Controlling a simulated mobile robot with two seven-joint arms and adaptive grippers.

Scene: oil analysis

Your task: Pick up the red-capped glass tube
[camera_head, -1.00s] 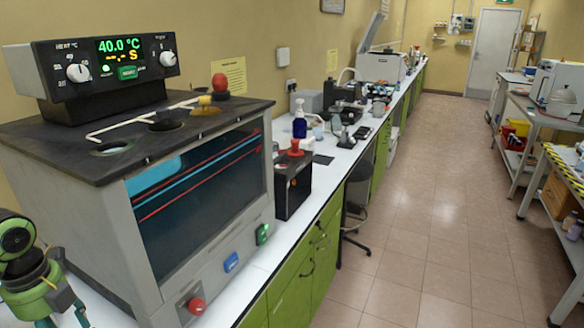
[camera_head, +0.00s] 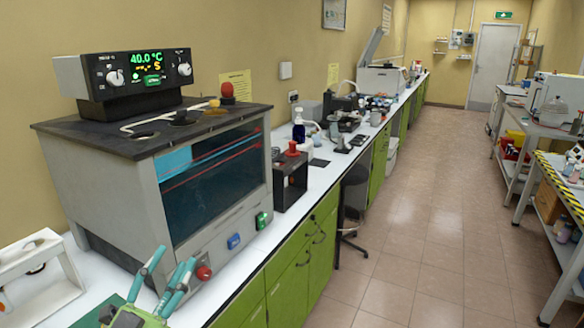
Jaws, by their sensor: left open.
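A round red cap (camera_head: 228,90) stands on the dark top of the grey heating bath (camera_head: 106,187); whatever glass is below it is hidden or too dark to tell. A second red cap (camera_head: 292,149) tops the small black open-sided box (camera_head: 290,182) on the bench to the right of the bath. I cannot tell which one belongs to the glass tube. My left gripper (camera_head: 174,256), with teal fingers, is open and empty at the bottom, low in front of the bath's left part and apart from both red caps. My right gripper is not in view.
A white rack (camera_head: 42,262) stands at the far left on the bench, near a green mat (camera_head: 92,317). A blue bottle (camera_head: 299,130) and several instruments stand farther along the bench. The tiled floor (camera_head: 420,225) is clear between the bench and the shelves (camera_head: 545,180).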

